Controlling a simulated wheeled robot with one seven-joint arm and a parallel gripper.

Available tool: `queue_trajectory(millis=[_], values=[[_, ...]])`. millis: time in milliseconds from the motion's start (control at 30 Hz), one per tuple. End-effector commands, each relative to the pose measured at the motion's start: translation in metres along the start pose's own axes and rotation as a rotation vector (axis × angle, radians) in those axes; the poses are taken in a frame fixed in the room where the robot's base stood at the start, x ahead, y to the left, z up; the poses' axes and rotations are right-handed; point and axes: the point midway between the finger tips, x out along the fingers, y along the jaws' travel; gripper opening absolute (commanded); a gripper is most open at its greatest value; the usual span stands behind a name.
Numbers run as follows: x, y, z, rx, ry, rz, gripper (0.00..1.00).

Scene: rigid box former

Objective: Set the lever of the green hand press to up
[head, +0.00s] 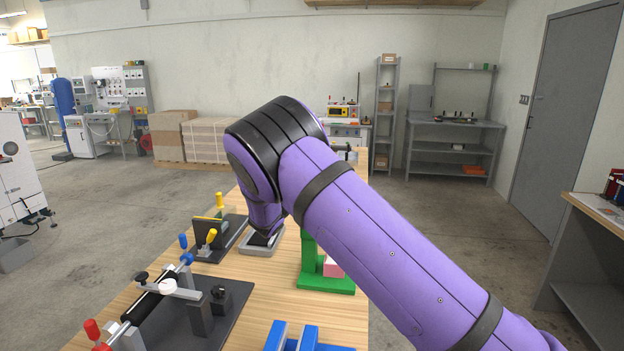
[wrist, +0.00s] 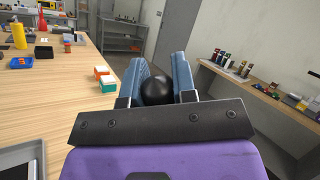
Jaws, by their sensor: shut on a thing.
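The green hand press (head: 326,284) stands on the wooden bench in the head view, with a pink block (head: 333,268) at its base. My purple arm covers its upper part, so its lever does not show there. In the wrist view my gripper (wrist: 158,76) is shut on a round black knob (wrist: 157,91), which sits between the two blue fingers. The shaft below the knob is hidden, so I cannot tell the lever's angle. My gripper is hidden in the head view.
Left of the press are a grey tray (head: 264,246), a dark fixture with yellow handles (head: 216,238) and a black-plated fixture (head: 222,316). Blue blocks (head: 292,339) lie at the near edge.

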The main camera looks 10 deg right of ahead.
Motion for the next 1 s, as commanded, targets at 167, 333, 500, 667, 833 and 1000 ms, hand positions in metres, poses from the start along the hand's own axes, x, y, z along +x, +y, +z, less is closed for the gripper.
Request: queue_trajectory(millis=[167, 333, 500, 667, 833, 1000], values=[[-0.0031, 0.0032, -0.0005, -0.022, -0.013, 0.006, 0.00], [-0.0040, 0.0039, -0.0004, -0.025, -0.014, 0.008, 0.00], [-0.0047, 0.0044, -0.0005, -0.025, -0.014, 0.010, 0.00], [-0.0040, 0.0038, -0.0002, -0.023, -0.014, 0.008, 0.51], [-0.0031, 0.0032, -0.0001, -0.022, -0.013, 0.005, 0.51], [-0.0098, 0.0033, 0.0003, -0.021, -0.014, 0.006, 0.51]])
